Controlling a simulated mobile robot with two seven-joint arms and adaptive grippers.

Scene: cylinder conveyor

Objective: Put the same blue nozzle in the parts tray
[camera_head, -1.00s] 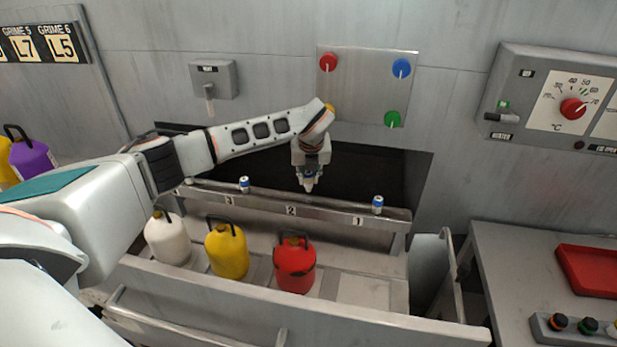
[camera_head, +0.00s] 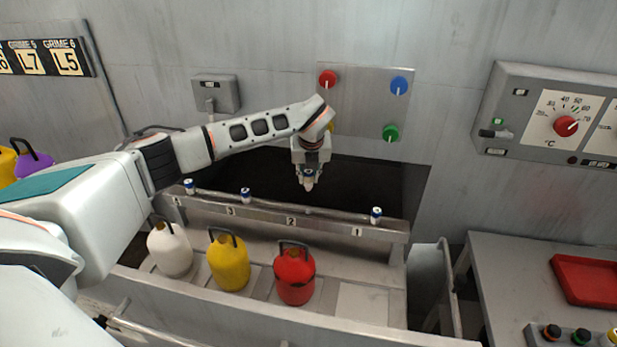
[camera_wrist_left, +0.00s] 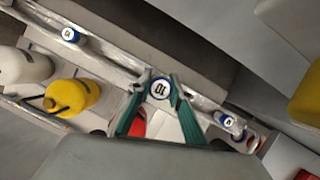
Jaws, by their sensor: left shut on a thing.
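My left gripper (camera_head: 308,186) is over the rail near the number 2 label. In the left wrist view its green fingers (camera_wrist_left: 160,98) are shut on a blue-ringed nozzle (camera_wrist_left: 160,88) with a white top marked 10. In the head view the nozzle is small between the fingertips, seemingly a little above the rail. A shallow red tray (camera_head: 588,276), which looks like the parts tray, lies on the right bench and appears empty where visible. My right gripper is not in view.
Other blue-and-white nozzles (camera_head: 376,215) stand along the numbered rail (camera_head: 330,228). White (camera_head: 170,250), yellow (camera_head: 229,262) and red (camera_head: 294,275) jugs stand below. A railing (camera_head: 450,290) stands between the conveyor and the right bench (camera_head: 500,260). A rack of coloured caps (camera_head: 565,337) sits before the tray.

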